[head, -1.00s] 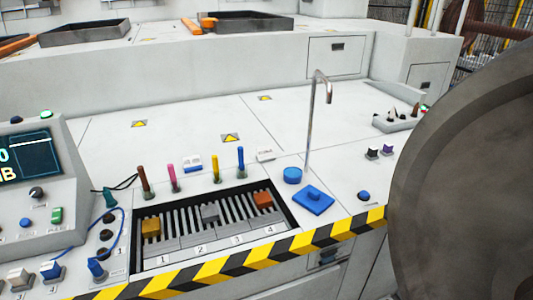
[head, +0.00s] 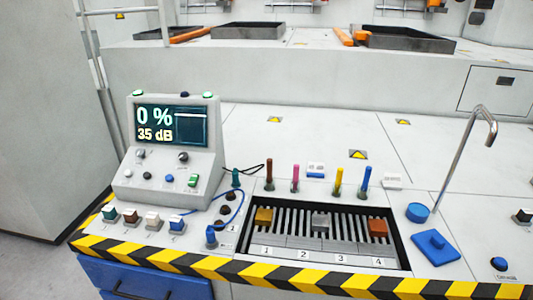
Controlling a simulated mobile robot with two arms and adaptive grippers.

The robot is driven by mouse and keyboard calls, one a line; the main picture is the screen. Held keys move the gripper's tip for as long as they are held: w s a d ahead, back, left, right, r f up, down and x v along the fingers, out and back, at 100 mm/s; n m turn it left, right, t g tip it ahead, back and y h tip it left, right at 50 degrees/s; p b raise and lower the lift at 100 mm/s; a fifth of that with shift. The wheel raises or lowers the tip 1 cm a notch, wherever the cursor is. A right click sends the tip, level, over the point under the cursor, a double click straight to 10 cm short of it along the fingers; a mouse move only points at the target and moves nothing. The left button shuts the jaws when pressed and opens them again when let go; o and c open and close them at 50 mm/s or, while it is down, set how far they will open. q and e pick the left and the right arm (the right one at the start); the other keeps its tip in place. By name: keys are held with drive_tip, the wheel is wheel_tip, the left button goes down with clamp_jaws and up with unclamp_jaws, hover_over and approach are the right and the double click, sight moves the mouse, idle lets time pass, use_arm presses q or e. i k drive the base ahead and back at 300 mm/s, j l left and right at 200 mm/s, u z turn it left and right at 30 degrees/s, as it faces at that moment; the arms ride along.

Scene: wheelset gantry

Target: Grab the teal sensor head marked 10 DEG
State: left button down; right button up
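A small block with a dark teal top (head: 108,213) stands at the left end of a short row in front of the console, near the striped front edge. Any marking on it is too small to read. In the same row are blocks with a brown top (head: 130,216), a whitish top (head: 152,219) and a blue top (head: 177,222). A teal plug-like piece (head: 236,178) stands right of the console, beside a black cable. Neither of my grippers is in view.
The console (head: 165,185) reads 0 % and 35 dB. A blue probe (head: 211,237) has a blue cable. A slotted tray (head: 400,240) holds three coloured blocks, with several coloured sticks behind it. A bent metal pipe (head: 462,150) rises at right.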

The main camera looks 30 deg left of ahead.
sight(109, 212)
drive_tip(key=u, duration=0.85)
drive_tip(key=i+j+u, duration=0.7)
drive_tip(key=j+u, duration=0.15)
